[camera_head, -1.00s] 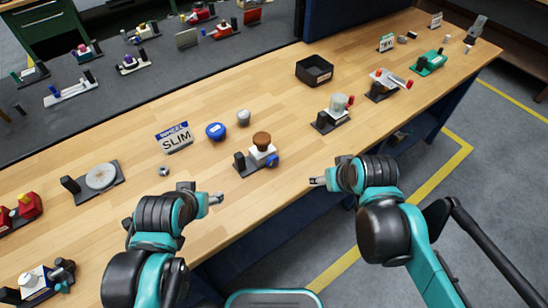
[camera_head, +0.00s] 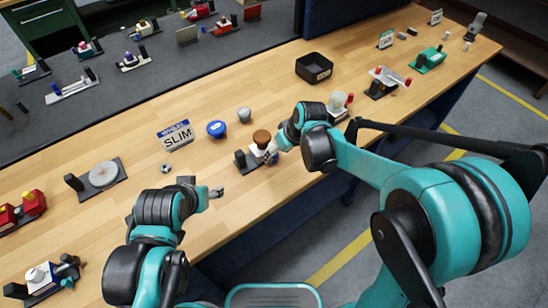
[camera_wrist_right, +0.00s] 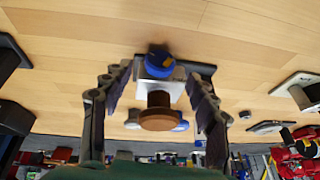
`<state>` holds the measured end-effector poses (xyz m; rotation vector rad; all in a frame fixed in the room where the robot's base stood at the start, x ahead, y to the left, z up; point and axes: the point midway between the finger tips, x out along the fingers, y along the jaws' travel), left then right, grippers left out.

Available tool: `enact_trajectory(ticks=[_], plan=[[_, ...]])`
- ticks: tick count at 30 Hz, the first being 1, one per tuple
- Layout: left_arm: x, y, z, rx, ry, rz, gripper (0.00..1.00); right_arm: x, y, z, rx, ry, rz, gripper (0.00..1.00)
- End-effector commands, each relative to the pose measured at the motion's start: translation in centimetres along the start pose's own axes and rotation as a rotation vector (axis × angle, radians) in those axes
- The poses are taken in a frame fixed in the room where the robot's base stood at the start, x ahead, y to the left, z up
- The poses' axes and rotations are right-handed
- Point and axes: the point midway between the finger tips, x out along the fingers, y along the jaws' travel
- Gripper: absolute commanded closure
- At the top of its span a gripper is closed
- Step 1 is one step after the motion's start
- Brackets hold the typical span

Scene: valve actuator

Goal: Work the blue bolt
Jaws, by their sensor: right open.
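The blue bolt (camera_wrist_right: 160,62) sticks out of a white block (camera_wrist_right: 155,90) on a dark base. A brown knob (camera_head: 262,137) tops the block; it also shows in the right wrist view (camera_wrist_right: 158,113). My right gripper (camera_head: 273,150) is at this fixture, at its right side in the head view. In the right wrist view, its fingers (camera_wrist_right: 158,76) are spread, one on each side of the block and bolt. I cannot tell whether they touch them. My left gripper (camera_head: 216,192) is over the table's near part, left of the fixture, and its jaw opening is unclear.
A blue round knob (camera_head: 216,129) and a "WHEEL SLIM" sign (camera_head: 175,135) stand left of the fixture. A fixture with a grey cylinder (camera_head: 340,103) is to the right, close to my right arm. A black tray (camera_head: 314,68) lies behind.

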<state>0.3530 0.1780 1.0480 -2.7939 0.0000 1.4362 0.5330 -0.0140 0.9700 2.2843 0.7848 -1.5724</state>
Motion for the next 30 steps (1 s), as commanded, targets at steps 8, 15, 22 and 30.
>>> enact_trajectory(ticks=[8,15,22,30], plan=[[1.3,0.0,0.9,0.0,0.0,0.0,0.41,4.1,0.0,0.1,-0.001,0.0,0.001,0.41],[1.4,0.0,1.0,0.0,0.0,0.0,0.41,4.7,0.0,0.0,0.0,0.0,0.001,0.41],[1.4,0.0,1.0,0.0,0.0,0.0,0.41,4.7,0.0,0.0,0.001,0.001,0.001,0.68],[1.4,0.0,1.0,0.0,0.0,0.0,0.41,4.7,0.0,0.0,-0.004,0.0,0.011,0.92]])
